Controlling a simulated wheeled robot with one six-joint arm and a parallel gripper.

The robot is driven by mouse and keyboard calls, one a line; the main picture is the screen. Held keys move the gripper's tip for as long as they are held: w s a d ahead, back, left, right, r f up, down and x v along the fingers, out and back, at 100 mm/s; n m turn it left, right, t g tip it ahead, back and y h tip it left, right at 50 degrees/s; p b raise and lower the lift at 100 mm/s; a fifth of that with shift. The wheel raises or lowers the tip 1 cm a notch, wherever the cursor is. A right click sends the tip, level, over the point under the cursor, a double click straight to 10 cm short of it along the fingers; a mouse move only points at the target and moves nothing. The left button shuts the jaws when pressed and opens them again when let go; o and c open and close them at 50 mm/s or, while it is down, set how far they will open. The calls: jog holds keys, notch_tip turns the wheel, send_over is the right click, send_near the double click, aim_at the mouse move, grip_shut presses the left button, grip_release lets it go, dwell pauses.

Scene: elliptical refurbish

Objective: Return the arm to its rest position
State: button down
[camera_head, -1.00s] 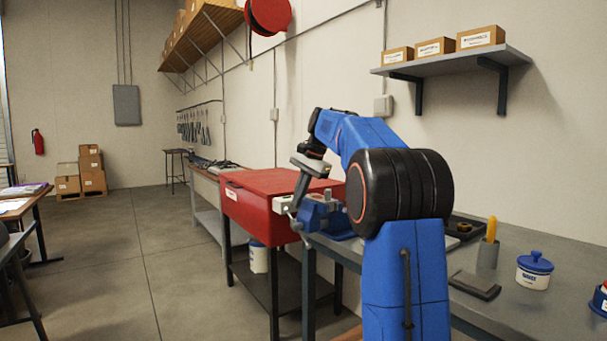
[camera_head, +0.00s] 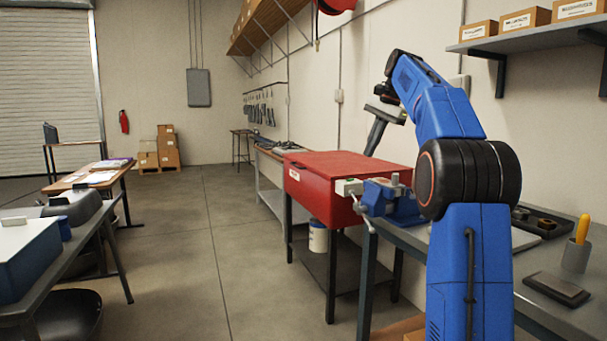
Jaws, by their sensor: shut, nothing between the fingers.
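My blue arm (camera_head: 455,260) stands at the right of the view, bent at a black joint, with its upper link reaching up and to the left. My gripper (camera_head: 371,151) hangs from the wrist, pointing down and slightly left. It is shut and empty. From this view its tip shows just above the right end of the red box-like cabinet (camera_head: 340,166) and the blue vise (camera_head: 392,198). The gripper looks clear of both, though the depth between them is hard to judge.
A grey workbench (camera_head: 545,312) runs along the right, bearing the vise, a dark pad (camera_head: 556,289) and a cup (camera_head: 576,256) with a yellow-handled tool. A wall shelf (camera_head: 530,40) holds boxes above. Another bench (camera_head: 92,232) stands at left. The floor (camera_head: 190,265) between is clear.

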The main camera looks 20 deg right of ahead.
jog(key=s+a+f+n+h, duration=0.1)
jog(key=s+a+f+n, duration=0.3)
jog(key=s+a, duration=0.45)
jog(key=s+a+f+n, duration=0.2)
jog(key=s+a+f, duration=0.4)
jog(key=s+a, duration=0.3)
jog(key=s+a+f+n, duration=0.2)
jog(key=s+f+n, duration=0.2)
jog(key=s+f, duration=0.8)
jog(key=s+a+f+n+t+h, duration=0.1)
jog(key=s+a+f+n, duration=0.2)
jog(key=s+f, duration=0.9)
notch_tip(320, 180, down, 2)
jog(key=shift+s+a+f+n+t, duration=0.15)
jog(key=shift+s+n+t, duration=0.2)
jog(key=shift+n, duration=0.35)
